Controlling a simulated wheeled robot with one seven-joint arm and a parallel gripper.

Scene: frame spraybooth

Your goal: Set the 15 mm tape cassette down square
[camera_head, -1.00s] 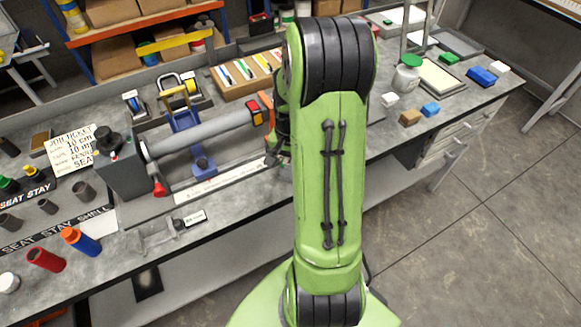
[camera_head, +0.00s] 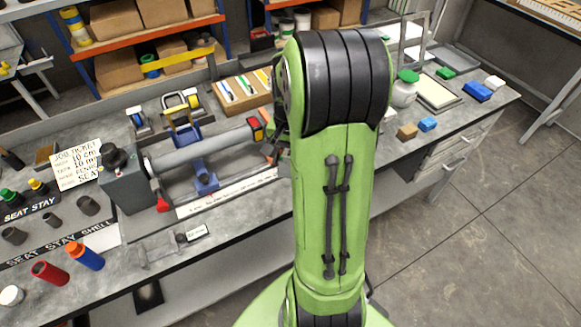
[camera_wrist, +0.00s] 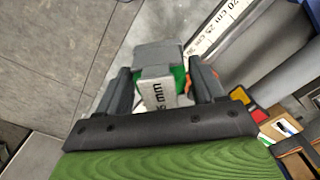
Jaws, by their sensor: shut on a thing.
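In the wrist view my gripper (camera_wrist: 161,82) is shut on the 15 mm tape cassette (camera_wrist: 156,56). The cassette has a grey body, green tape showing at its side, and a white label with "mm" legible; the rest of the label is hard to read. It sits between the two dark fingers. What lies directly under it is mostly hidden, so I cannot tell whether it touches a surface. In the head view my arm hides the gripper and the cassette.
On the bench a grey tube fixture (camera_head: 205,143) has a white ruler strip (camera_head: 228,192) in front; the strip also shows in the wrist view (camera_wrist: 221,25).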

